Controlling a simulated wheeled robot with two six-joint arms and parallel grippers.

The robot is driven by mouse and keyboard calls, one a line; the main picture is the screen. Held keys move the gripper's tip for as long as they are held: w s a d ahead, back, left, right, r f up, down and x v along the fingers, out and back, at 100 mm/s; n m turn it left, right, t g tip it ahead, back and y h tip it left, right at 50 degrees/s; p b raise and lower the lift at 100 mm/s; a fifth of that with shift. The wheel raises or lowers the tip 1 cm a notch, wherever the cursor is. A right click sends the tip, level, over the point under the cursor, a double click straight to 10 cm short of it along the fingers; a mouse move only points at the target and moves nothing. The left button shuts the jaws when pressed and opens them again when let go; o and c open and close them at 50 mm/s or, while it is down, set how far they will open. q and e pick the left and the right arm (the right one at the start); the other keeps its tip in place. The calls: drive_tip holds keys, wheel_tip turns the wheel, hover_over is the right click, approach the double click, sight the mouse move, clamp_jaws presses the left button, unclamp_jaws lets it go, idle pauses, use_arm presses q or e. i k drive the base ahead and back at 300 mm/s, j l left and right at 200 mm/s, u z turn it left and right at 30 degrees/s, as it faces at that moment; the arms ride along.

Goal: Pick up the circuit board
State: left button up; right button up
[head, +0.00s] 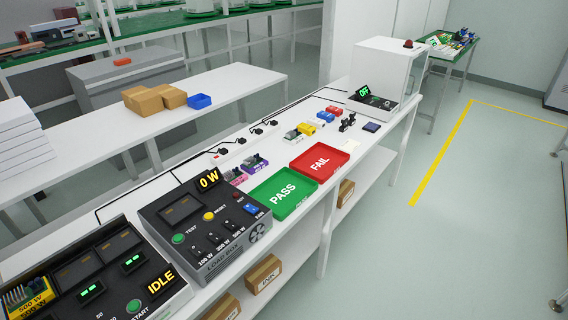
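No plainly separate circuit board can be made out at this size. Small green, board-like parts show in a purple holder (258,162) behind the green PASS tray (283,193), with a second purple piece (236,176) beside it. A pale green and white part (292,135) lies further along the white bench, next to a yellow block (306,129). A flat dark blue piece (372,127) lies near the boxed machine. I cannot tell which of these is the circuit board. Neither of my grippers is in the head view.
A red FAIL tray (319,161) adjoins the PASS tray. A load box (205,225) and an IDLE tester (95,275) fill the near bench. A white machine reading OFF (385,75) stands at the far end. The floor (440,240) at right is clear.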

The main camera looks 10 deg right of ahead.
sight(252, 164)
drive_tip(key=i+l+u, duration=0.2)
drive_tip(key=i+l, duration=0.2)
drive_tip(key=l, duration=0.25)
drive_tip(key=i+l+u, duration=0.1)
drive_tip(key=l, duration=0.25)
drive_tip(key=i+l+u, duration=0.15)
drive_tip(key=i+l, duration=0.15)
